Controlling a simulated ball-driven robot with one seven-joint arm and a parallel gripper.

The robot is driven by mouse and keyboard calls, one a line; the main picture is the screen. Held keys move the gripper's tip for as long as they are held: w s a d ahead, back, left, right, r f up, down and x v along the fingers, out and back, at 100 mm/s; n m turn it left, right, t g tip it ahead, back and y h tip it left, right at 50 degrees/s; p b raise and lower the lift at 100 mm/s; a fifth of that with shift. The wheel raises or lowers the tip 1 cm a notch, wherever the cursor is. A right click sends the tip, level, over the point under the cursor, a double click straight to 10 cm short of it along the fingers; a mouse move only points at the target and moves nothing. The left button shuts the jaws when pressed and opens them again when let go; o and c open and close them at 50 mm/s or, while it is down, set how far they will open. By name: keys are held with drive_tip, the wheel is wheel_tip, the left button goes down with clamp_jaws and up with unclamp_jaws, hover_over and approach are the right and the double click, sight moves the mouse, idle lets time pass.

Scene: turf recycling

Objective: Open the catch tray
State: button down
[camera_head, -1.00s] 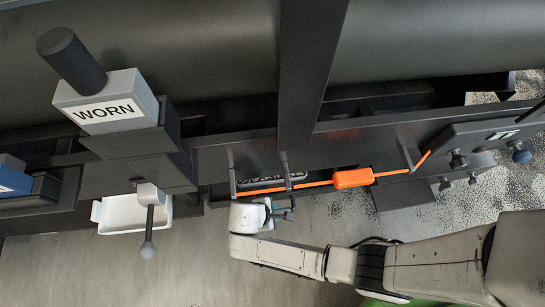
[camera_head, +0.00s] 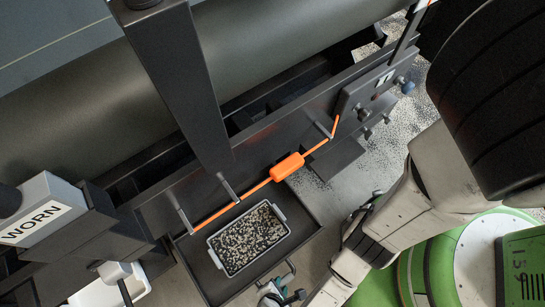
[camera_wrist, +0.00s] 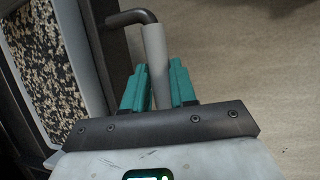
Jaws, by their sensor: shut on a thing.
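The catch tray (camera_head: 196,264) is a dark drawer standing out from under the machine's front in the head view. A light grey bin (camera_head: 286,234) full of dark and pale granules sits in it. In the wrist view the granules (camera_wrist: 42,55) show at the left. My gripper (camera_head: 281,290) is at the tray's outer edge in the head view. In the wrist view its teal fingers (camera_wrist: 158,88) are shut on the grey upright grip of the handle (camera_wrist: 154,48), which joins a dark bent bar. The handle's lower end is hidden behind my gripper.
An orange bar with a thick orange block (camera_head: 287,167) runs along the machine's front above the tray. A box marked WORN (camera_head: 35,222) and a white container (camera_head: 95,292) are at the left. A control panel with knobs (camera_head: 375,95) is at upper right.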

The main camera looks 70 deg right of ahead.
drive_tip(key=shift+s+a, duration=0.4)
drive_tip(key=shift+s, duration=0.05)
drive_tip(key=c, duration=0.9)
unclamp_jaws()
drive_tip(key=s+p+v, duration=0.1)
drive_tip(key=p+v, duration=0.3)
drive_tip(key=v, duration=0.6)
drive_tip(key=shift+w+r, duration=0.4)
drive_tip(key=shift+w, duration=0.15)
drive_tip(key=shift+a, duration=0.15)
